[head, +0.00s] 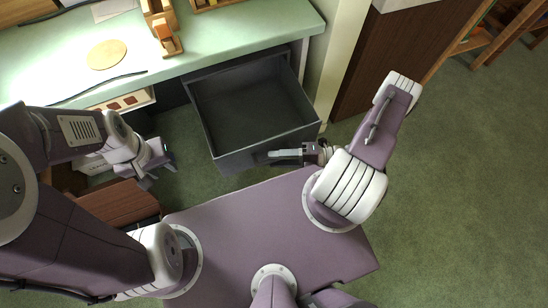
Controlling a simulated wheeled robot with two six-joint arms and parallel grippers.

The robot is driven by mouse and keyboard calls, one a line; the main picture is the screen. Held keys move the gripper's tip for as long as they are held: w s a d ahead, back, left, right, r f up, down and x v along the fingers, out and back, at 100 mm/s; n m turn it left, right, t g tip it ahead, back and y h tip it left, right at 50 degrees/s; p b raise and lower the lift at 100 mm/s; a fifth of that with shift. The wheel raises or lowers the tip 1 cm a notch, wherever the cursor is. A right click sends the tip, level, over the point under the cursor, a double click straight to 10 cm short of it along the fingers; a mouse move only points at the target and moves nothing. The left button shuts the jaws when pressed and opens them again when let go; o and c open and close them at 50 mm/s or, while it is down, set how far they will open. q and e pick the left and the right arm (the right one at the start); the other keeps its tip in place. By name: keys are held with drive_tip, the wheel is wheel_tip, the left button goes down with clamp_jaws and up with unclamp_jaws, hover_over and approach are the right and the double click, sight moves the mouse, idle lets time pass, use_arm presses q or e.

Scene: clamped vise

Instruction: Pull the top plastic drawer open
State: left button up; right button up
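The dark grey plastic drawer (230,162) is pulled well out from under the green worktop, and its inside looks empty. My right gripper (287,154) is at the drawer's front face, by the handle area near its right half. Its light finger lies along the front, and the grip on the handle is hidden from above. My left gripper (163,162) is left of the drawer, apart from it, with its fingers spread and nothing seen between them.
The green worktop (230,40) carries a round wooden board (106,54), wooden blocks (163,30) and dark cables. A brown wooden cabinet (120,203) stands below my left gripper. A dark brown panel (385,55) stands right of the drawer.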

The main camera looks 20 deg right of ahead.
drive_tip(key=v, duration=0.7)
drive_tip(key=shift+s+d, duration=0.15)
drive_tip(key=shift+d, duration=0.25)
